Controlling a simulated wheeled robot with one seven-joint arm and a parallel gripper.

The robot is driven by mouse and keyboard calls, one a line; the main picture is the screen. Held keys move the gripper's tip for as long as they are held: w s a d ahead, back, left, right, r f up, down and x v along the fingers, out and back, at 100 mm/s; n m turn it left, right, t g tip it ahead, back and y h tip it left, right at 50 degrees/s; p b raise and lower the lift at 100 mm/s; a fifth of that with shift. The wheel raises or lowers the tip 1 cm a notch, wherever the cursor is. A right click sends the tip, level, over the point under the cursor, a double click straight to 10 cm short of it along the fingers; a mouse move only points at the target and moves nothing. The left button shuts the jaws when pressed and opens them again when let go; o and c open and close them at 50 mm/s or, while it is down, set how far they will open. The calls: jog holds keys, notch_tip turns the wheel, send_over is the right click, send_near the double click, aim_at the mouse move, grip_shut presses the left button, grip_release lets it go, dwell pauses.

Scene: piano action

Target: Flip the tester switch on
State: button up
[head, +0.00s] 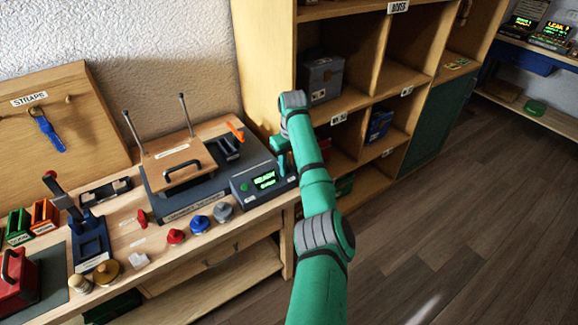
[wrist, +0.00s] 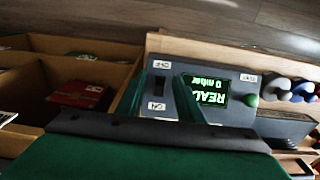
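The tester (head: 262,182) is a dark grey box with a lit green screen reading READY, at the right end of the bench. In the wrist view the tester (wrist: 235,118) appears upside down, its screen (wrist: 207,92) showing 0 mbar. Its dark switch (wrist: 159,86) sits between two small white labels, apparently OFF above and ON below in the picture. Which way the switch is tipped is too small to tell. My gripper (wrist: 160,78) is open, its two green fingers on either side of the switch, with nothing held. In the head view my gripper (head: 281,146) is over the tester's right end.
A press-like box with a wooden lid (head: 180,163) stands left of the tester. Red, blue and grey knobs (head: 200,224) lie in front of it. A wooden shelf unit (head: 345,100) with boxes rises close behind and right of my gripper. The floor (head: 450,230) at right is clear.

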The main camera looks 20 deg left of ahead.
jog(key=shift+a, duration=0.15)
notch_tip(320, 180, up, 11)
jog(key=shift+s+d, duration=0.2)
jog(key=shift+d, duration=0.1)
dwell(0.3)
jog(key=shift+f, duration=0.1)
